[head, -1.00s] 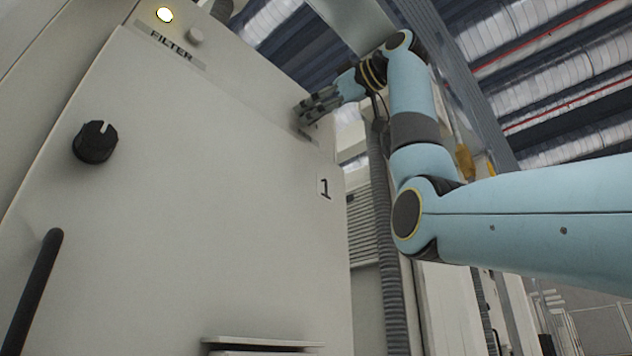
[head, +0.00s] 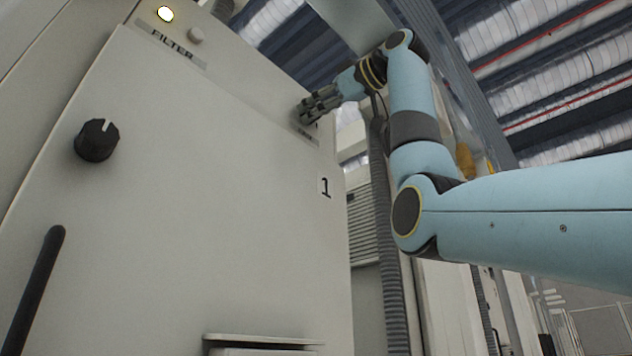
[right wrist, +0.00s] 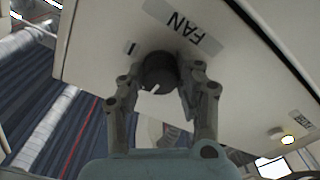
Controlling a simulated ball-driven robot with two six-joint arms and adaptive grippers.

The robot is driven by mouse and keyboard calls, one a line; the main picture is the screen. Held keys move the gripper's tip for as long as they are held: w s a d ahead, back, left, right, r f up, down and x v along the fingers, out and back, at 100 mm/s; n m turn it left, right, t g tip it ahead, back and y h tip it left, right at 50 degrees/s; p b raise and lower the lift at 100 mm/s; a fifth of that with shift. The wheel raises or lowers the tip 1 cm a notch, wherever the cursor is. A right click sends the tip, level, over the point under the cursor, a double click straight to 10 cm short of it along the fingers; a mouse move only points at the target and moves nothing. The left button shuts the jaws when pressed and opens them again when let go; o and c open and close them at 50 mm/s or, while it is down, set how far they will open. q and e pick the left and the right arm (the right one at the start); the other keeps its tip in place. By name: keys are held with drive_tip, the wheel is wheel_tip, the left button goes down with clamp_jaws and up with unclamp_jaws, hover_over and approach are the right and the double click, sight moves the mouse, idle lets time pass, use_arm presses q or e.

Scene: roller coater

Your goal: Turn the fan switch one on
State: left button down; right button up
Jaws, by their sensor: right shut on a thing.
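The fan switch (right wrist: 160,72) is a black round knob with a white mark, on the pale cabinet front below a FAN label (right wrist: 183,24) in the right wrist view. My right gripper (right wrist: 160,85) has its fingers on either side of the knob and is shut on it. In the head view my right gripper (head: 306,112) reaches the upper right of the cabinet front, and its fingers hide the knob. My left gripper is not in view.
The cabinet front (head: 200,200) has a black knob (head: 97,140) at the left, a dark handle (head: 38,285) below it and a lit FILTER lamp (head: 165,13) at the top. A ledge (head: 262,340) juts out at the bottom.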

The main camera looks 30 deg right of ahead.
drive_tip(key=m+b, duration=0.1)
drive_tip(key=m, duration=0.2)
drive_tip(key=shift+m, duration=0.4)
drive_tip(key=m+b, duration=0.1)
drive_tip(key=m, duration=0.3)
drive_tip(key=shift+m+b, duration=0.3)
drive_tip(key=m+b, duration=0.1)
drive_tip(key=m, duration=0.3)
drive_tip(key=shift+m, duration=0.3)
drive_tip(key=shift+d+m+b, duration=0.1)
drive_tip(key=shift+m+b, duration=0.65)
drive_tip(key=shift+m, duration=1.35)
drive_tip(key=o, duration=1.1)
drive_tip(key=shift+o, duration=0.2)
